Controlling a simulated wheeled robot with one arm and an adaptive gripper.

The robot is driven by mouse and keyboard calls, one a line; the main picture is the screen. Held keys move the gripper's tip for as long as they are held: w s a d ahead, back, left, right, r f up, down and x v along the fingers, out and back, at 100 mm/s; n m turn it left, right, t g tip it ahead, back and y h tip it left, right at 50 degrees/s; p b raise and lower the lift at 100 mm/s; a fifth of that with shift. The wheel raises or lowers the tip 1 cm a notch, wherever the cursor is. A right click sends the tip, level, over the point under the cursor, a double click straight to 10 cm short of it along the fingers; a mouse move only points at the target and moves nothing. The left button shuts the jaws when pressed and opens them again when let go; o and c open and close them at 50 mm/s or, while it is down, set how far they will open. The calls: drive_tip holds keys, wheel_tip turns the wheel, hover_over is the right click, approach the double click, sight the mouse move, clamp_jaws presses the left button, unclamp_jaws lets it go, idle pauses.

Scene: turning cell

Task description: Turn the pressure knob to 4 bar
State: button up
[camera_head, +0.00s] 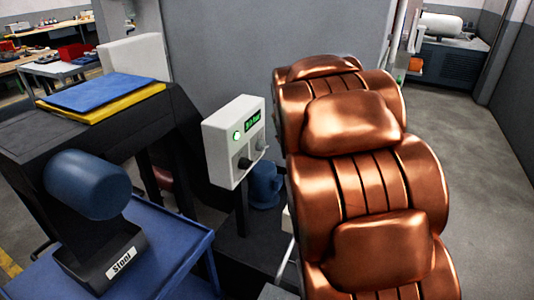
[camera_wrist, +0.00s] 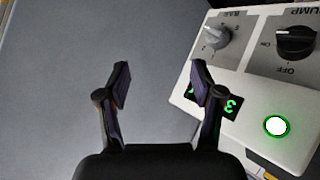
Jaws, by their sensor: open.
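The pressure knob (camera_wrist: 215,37), grey and labelled BAR, is at the top of the wrist view on a pale control box (camera_wrist: 252,88). In the head view the box (camera_head: 222,150) stands upright at the centre, with the pressure knob (camera_head: 260,143) below its display (camera_head: 252,122). In the wrist view the green display (camera_wrist: 232,104) shows a 3, the rest hidden by a finger. My gripper (camera_wrist: 162,78) is open and empty, its right finger overlapping the box edge in view, apart from the knob. My gripper is not visible in the head view.
A black pump knob (camera_wrist: 295,42) marked ON and OFF sits beside the pressure knob. A green-lit button (camera_wrist: 276,126) is close by. A blue cart (camera_head: 170,245) with a blue cylinder (camera_head: 87,185) stands left. Open floor (camera_head: 450,125) lies at right.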

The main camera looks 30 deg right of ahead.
drive_tip(key=w+d+f+n+t+y+b, duration=0.1)
drive_tip(key=w+d+n+t+b, duration=0.1)
drive_tip(key=w+d+t, duration=0.4)
drive_tip(key=n+y+b, duration=0.4)
drive_tip(key=n+y, duration=0.3)
drive_tip(key=y, duration=0.7)
approach(262, 146)
drive_tip(key=w+f, duration=0.2)
drive_tip(key=w+a+t+p, duration=0.1)
drive_tip(key=w+a, duration=0.2)
drive_tip(key=w, duration=0.3)
drive_tip(key=shift+a+r, duration=0.1)
drive_tip(key=c, duration=1.1)
drive_tip(key=shift+c, duration=0.2)
